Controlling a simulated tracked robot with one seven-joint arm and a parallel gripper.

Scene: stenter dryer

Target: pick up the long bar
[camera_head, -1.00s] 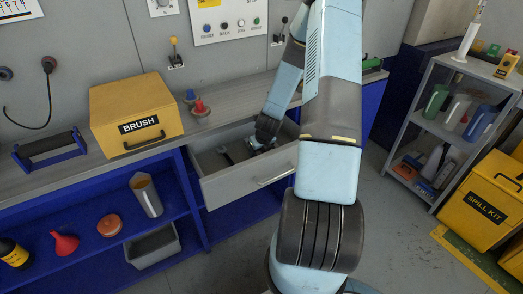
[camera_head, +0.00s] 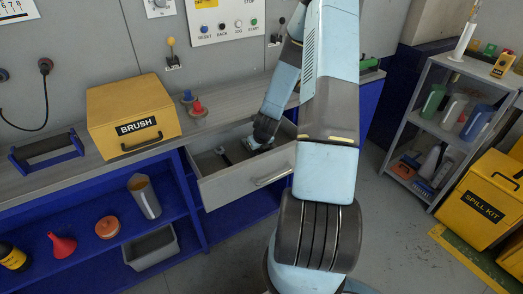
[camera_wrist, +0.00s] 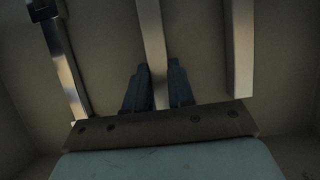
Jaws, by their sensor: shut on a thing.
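My gripper (camera_wrist: 158,88) is down in an open grey drawer (camera_head: 245,190) under the bench top. In the wrist view its two fingers are shut on a pale, straight bar (camera_wrist: 151,35), one on each side of it. The bar runs up out of the top of the picture, so its full length is hidden. A second pale bar (camera_wrist: 241,50) lies to the right, apart from the fingers, also cut off at the top. In the head view the gripper shows small in the drawer (camera_head: 258,142), and the held bar cannot be made out.
The drawer walls stand close around the gripper. A yellow BRUSH box (camera_head: 133,115) and red and blue pieces (camera_head: 198,108) stand on the bench left of it.

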